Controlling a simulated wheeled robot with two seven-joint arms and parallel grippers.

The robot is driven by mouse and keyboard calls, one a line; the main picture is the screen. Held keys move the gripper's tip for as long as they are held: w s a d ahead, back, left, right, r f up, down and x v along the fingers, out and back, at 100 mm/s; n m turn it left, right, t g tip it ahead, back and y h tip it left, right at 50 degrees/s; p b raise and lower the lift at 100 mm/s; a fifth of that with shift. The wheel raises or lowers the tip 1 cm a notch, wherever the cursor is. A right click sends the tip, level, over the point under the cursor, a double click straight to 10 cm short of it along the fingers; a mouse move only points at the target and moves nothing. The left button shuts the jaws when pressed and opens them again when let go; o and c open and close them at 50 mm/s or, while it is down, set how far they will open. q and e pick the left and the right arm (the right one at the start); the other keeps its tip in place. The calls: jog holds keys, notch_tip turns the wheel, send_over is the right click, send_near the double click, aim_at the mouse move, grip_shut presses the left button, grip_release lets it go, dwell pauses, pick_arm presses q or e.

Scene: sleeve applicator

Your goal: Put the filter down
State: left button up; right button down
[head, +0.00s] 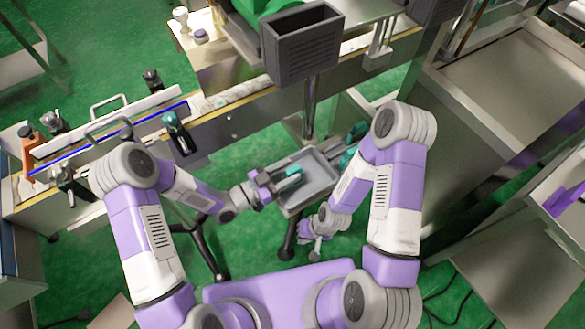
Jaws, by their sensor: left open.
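A grey tray (318,182) stands in the middle of the head view. A teal-green part with a pale end (289,182), which I take to be the filter, lies at the tray's left side. My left gripper (272,184) is open at the tray's left edge, right beside this part; whether its fingers touch the part is too small to tell. My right gripper (314,243) hangs low in front of the tray, apart from the teal part. Its jaws are too small to read.
More teal parts (349,158) show at the tray's right, partly behind my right arm. A dark grey bin (304,42) stands on a post behind the tray. A conveyor (236,116) runs behind on the left. Metal benches (505,85) stand at the right.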

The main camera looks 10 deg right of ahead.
pick_arm(q)
jog(key=p+v, duration=0.2)
jog(key=v, duration=0.8)
jog(key=a+f+n+y, duration=0.5)
jog(key=f+n+y, duration=0.4)
jog(key=f+n, duration=0.15)
jog(key=s+a+f+n+g+y, duration=0.1)
jog(key=s+f+n+g+y, duration=0.1)
jog(key=s, duration=0.4)
jog(key=s+a+f+n+g+y, duration=0.1)
jog(key=s+f+n+g, duration=0.1)
jog(key=s, duration=0.4)
jog(key=shift+a+f+n+g+y, duration=0.3)
jog(key=shift+a+n+g+y, duration=0.1)
jog(key=shift+n+g, duration=0.65)
notch_tip(320, 180, up, 7)
jog(key=p, duration=0.6)
jog(key=shift+p, duration=0.35)
jog(key=shift+t, duration=0.25)
